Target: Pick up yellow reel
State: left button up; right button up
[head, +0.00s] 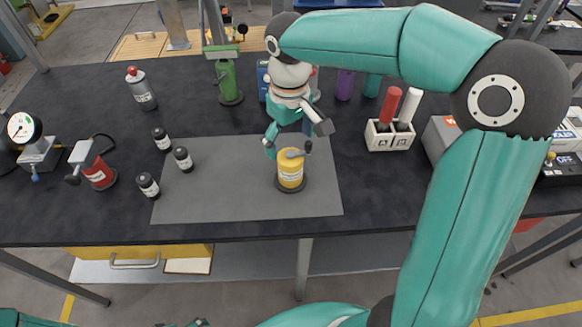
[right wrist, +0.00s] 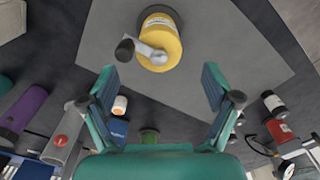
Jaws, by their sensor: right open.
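The yellow reel (head: 290,170) is a yellow cylinder with a white label, a dark base and a grey crank on top. It stands upright on the grey mat (head: 230,203) on the dark table. My right gripper (head: 292,145) is just behind and above the reel in the head view. In the right wrist view the open right gripper (right wrist: 160,88) has nothing between its fingers, and the reel (right wrist: 160,38) lies beyond the fingertips with its crank facing the camera.
A red reel (head: 98,173) and a gauge (head: 22,128) are farther left. A green reel (head: 227,80) stands behind. A white holder (head: 390,136) with red and white handles stands right of the mat.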

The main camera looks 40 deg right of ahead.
aim_at(291, 154)
jog(key=shift+f+p, duration=0.4)
jog(key=shift+f, duration=2.6)
jog(key=shift+s, duration=0.1)
jog(key=c, duration=1.6)
jog(key=shift+c, duration=0.3)
jog(key=shift+d+r, duration=0.1)
jog(key=shift+r, duration=0.05)
